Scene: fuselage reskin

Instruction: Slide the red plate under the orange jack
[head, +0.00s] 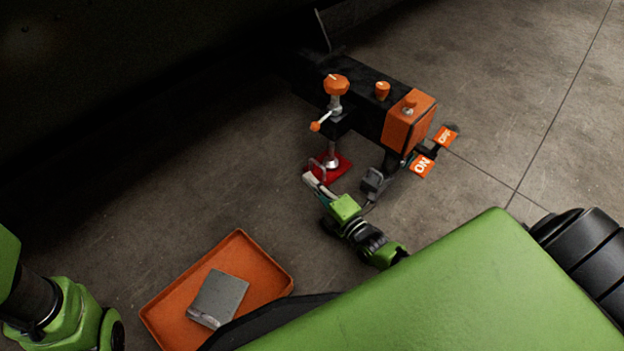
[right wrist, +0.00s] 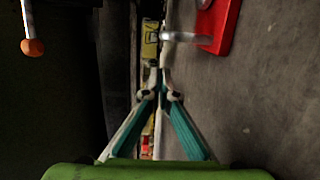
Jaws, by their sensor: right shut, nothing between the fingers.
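The red plate (head: 340,163) lies on the floor with the silver foot of the orange-topped jack (head: 336,85) over it. Whether foot and plate touch cannot be told. The plate has a silver handle on its near left side. In the right wrist view the red plate (right wrist: 224,22) is at the top right, and its handle (right wrist: 186,37) reaches left from it. My right gripper (head: 309,180) is shut and empty, close beside the handle; it also shows in the right wrist view (right wrist: 160,75). Only part of my left arm shows at the lower left, without its fingers.
The jack is on a black machine with an orange end box (head: 409,124) and ON-marked orange pedals (head: 422,167). An orange tray (head: 166,305) with a grey block (head: 218,297) lies at the lower left. Bare concrete floor lies between tray and plate.

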